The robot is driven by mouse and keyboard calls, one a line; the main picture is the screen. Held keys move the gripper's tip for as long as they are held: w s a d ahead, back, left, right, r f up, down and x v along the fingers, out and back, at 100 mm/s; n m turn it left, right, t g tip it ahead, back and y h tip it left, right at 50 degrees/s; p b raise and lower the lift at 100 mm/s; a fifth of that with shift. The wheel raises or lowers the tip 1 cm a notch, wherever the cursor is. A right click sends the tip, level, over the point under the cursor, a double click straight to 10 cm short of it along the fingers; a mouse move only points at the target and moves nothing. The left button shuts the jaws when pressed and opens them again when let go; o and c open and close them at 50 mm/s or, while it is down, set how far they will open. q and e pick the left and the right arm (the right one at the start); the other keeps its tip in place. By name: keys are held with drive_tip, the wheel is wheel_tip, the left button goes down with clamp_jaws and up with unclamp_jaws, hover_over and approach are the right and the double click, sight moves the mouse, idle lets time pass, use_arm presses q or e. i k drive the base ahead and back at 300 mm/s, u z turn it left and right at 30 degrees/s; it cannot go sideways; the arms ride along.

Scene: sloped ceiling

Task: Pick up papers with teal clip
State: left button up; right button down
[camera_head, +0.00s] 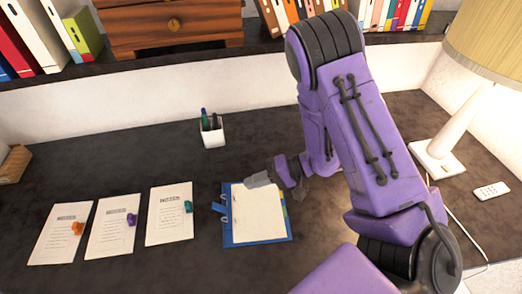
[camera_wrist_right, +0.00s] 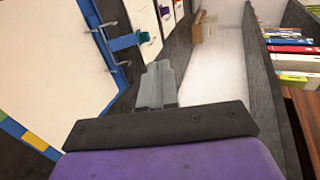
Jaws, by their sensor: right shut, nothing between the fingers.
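The papers with the teal clip (camera_head: 168,220) lie flat on the dark desk, rightmost of three stacks. The teal clip (camera_head: 188,206) sits on their right edge. The papers (camera_wrist_right: 143,22) and teal clip (camera_wrist_right: 165,10) also show at the top of the right wrist view. My left gripper is not in view.
Papers with a purple clip (camera_head: 112,230) and papers with an orange clip (camera_head: 58,240) lie to the left. A white pen cup (camera_head: 211,135) stands behind, and a lamp (camera_head: 445,150) stands at right.

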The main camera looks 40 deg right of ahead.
sight(171, 216)
drive_tip(key=k, duration=1.5)
